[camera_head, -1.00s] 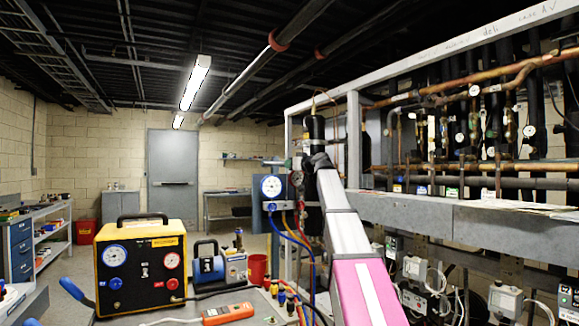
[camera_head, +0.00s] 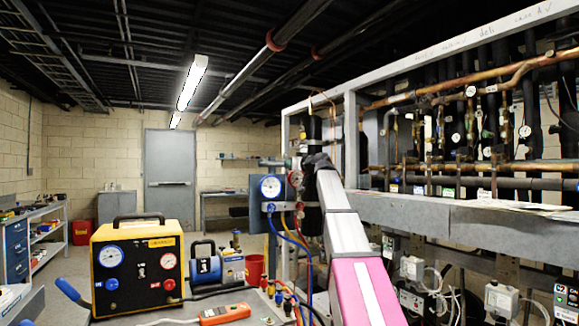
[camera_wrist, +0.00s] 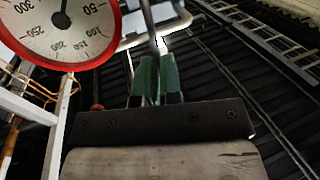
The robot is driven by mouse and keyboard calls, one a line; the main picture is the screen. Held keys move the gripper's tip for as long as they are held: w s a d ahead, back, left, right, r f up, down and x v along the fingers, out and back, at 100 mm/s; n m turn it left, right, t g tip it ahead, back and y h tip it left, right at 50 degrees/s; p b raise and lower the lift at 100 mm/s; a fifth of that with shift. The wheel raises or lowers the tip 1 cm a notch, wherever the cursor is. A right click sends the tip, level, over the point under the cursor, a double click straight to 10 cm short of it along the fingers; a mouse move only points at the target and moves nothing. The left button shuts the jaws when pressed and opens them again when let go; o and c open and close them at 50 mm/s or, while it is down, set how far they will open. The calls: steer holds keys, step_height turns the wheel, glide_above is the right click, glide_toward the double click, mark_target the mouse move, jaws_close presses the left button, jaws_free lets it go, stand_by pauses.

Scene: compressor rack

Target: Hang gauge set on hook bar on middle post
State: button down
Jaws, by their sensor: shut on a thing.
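The gauge set hangs from my gripper, with a blue-rimmed gauge (camera_head: 271,187) facing the head camera and a red gauge beside it. Blue, yellow and red hoses (camera_head: 292,240) trail down from it. In the wrist view the red-rimmed gauge (camera_wrist: 62,28) fills the upper left. My gripper (camera_wrist: 157,68), with green finger pads, is shut on the set's thin metal hanger. The set is in front of the left end of the rack. A grey upright post (camera_head: 351,140) stands to its right. I cannot make out the hook bar for certain.
A yellow recovery machine (camera_head: 138,268), a blue pump (camera_head: 208,269) and an orange meter (camera_head: 224,313) sit at the lower left. A red bucket (camera_head: 256,267) is behind. Copper pipes and a grey ledge (camera_head: 470,215) fill the right. Open floor lies toward the door (camera_head: 169,170).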

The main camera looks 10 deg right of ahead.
steer(key=shift+s+r, duration=0.1)
steer(key=s+d, duration=0.2)
steer(key=s, duration=0.5)
steer(key=shift+s+d, duration=0.2)
steer(key=shift+d, duration=0.05)
stand_by(0.6)
stand_by(1.1)
